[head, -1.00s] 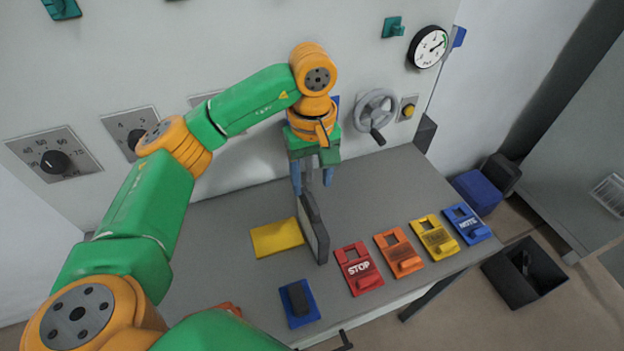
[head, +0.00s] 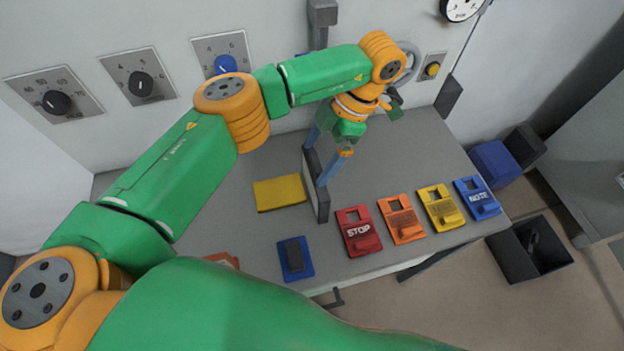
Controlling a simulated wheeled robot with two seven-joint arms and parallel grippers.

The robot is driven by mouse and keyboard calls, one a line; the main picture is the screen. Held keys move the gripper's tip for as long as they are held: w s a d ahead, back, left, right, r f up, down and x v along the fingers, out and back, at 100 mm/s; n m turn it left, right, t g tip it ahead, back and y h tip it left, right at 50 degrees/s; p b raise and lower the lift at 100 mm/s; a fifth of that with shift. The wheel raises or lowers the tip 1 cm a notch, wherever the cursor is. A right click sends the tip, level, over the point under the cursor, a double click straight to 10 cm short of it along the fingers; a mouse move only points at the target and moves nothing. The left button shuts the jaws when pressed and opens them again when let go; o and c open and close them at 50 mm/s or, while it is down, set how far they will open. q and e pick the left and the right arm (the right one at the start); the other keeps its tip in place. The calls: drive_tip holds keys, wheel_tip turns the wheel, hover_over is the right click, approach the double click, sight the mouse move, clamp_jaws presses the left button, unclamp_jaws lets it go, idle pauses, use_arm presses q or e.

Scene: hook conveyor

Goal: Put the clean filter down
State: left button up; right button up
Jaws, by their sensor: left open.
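The filter (head: 321,203) is a thin panel with a dark frame. It stands upright on its edge on the grey table, between the yellow pad and the red STOP tag. My left gripper (head: 325,151) is open at the filter's upper end, its blue fingers tilted. One finger passes in front of the panel's upper right side. I cannot tell whether the fingers touch it. The filter's upper part is partly hidden by the gripper. My right gripper is not in view.
A yellow pad (head: 279,193) lies left of the filter. A blue block with a dark top (head: 295,258) lies in front. Red (head: 358,231), orange (head: 401,219), yellow (head: 440,207) and blue (head: 477,197) tags line the right. A black bin (head: 530,248) stands on the floor.

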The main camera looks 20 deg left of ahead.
use_arm(q)
drive_tip(key=shift+x, duration=0.75)
drive_tip(key=shift+w+f, duration=0.1)
drive_tip(key=shift+f, duration=0.25)
clamp_jaws()
drive_tip(key=shift+r, duration=0.15)
